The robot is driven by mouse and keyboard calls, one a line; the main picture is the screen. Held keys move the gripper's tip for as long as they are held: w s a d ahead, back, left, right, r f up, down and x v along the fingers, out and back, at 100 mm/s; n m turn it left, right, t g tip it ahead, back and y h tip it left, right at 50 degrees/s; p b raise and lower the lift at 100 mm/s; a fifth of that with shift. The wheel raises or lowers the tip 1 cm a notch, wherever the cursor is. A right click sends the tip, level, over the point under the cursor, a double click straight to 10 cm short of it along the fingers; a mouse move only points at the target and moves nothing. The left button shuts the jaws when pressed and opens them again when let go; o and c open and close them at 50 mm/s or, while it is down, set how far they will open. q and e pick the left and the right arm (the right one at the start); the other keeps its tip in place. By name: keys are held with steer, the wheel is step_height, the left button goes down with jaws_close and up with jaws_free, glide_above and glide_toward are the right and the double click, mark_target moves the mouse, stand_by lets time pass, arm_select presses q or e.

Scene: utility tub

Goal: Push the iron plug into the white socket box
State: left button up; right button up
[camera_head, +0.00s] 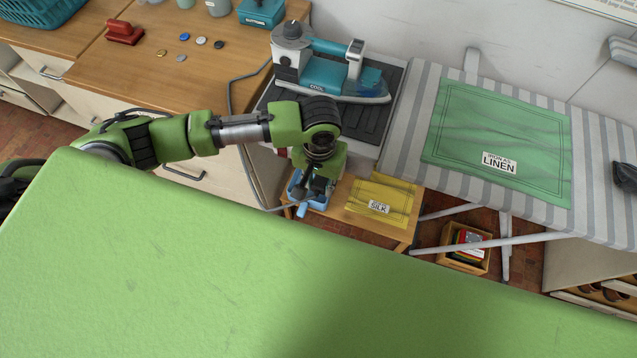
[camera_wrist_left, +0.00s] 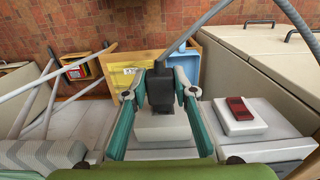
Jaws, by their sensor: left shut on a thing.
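My left gripper (camera_head: 318,188) reaches down past the front edge of the iron's stand in the head view. In the left wrist view its green fingers (camera_wrist_left: 160,92) are shut on the black iron plug (camera_wrist_left: 161,86), whose grey cord runs off to the upper right. A white block, apparently the white socket box (camera_wrist_left: 164,130), shows between the fingers just below the plug in the picture. I cannot tell whether plug and box touch. The teal and white iron (camera_head: 335,70) sits on its dark tray. My right gripper is out of view.
A red switch (camera_wrist_left: 239,107) on a white plate is right of the fingers. A low wooden table holds a yellow silk cloth (camera_head: 382,202) and a blue container (camera_head: 313,200). The striped ironing board (camera_head: 410,118) bears a green linen cloth (camera_head: 497,130). The cord hangs by the drawers.

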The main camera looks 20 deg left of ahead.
arm_select(q)
steer(key=shift+w, duration=0.8)
steer(key=shift+w+p, duration=0.1)
steer(key=shift+p, duration=0.75)
stand_by(0.6)
steer(key=o, duration=1.2)
steer(key=shift+c, duration=0.2)
steer(key=shift+r, duration=0.1)
